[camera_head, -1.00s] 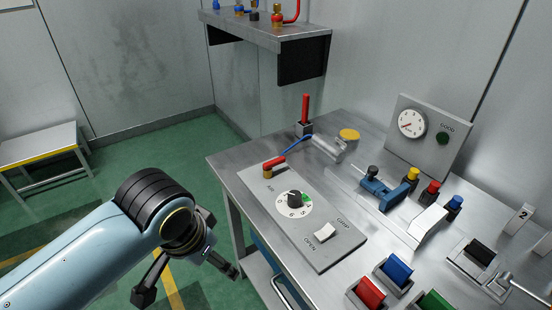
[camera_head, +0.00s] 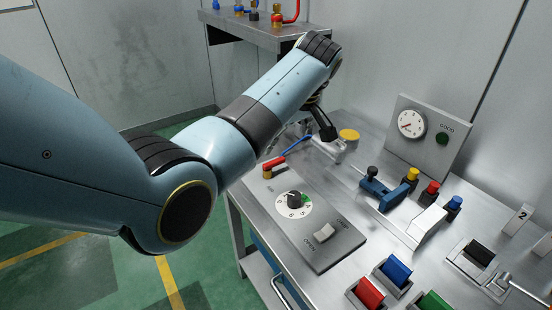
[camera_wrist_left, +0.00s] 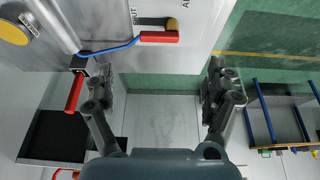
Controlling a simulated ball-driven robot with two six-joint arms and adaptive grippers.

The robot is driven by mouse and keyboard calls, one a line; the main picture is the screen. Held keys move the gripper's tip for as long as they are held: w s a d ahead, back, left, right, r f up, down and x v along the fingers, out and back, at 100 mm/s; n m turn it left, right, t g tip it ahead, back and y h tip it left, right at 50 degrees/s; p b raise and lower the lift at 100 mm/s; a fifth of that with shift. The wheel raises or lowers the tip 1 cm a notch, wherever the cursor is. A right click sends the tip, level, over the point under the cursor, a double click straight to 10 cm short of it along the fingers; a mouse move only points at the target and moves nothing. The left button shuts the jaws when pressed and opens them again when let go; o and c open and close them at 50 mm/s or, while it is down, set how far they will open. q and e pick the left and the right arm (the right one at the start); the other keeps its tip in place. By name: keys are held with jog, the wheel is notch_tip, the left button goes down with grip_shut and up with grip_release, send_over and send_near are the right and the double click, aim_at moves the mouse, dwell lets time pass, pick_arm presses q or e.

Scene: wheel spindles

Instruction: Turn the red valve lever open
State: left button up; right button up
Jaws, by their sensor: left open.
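The red valve lever (camera_head: 273,165) lies on the grey panel at the table's left edge, with a brass-coloured pivot. In the left wrist view the lever (camera_wrist_left: 158,37) lies level beside the word SHUT, its pivot at its right end. My left gripper (camera_head: 318,118) is above the table's back left corner, partly hidden by its arm. The left wrist view shows its fingers spread (camera_wrist_left: 160,88), with nothing between them. The lever is ahead of the fingertips, apart from them.
A red upright handle (camera_wrist_left: 74,92) on a dark block and a blue hose (camera_wrist_left: 108,49) are close to one finger. A wall shelf (camera_head: 250,29) hangs behind my arm.

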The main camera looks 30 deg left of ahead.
aim_at(275, 162)
pick_arm(q)
jog(key=b+x, duration=0.2)
jog(key=x, duration=0.8)
jog(key=shift+w+a+f, duration=0.15)
jog(key=shift+a+f, duration=0.05)
jog(key=shift+f, duration=0.05)
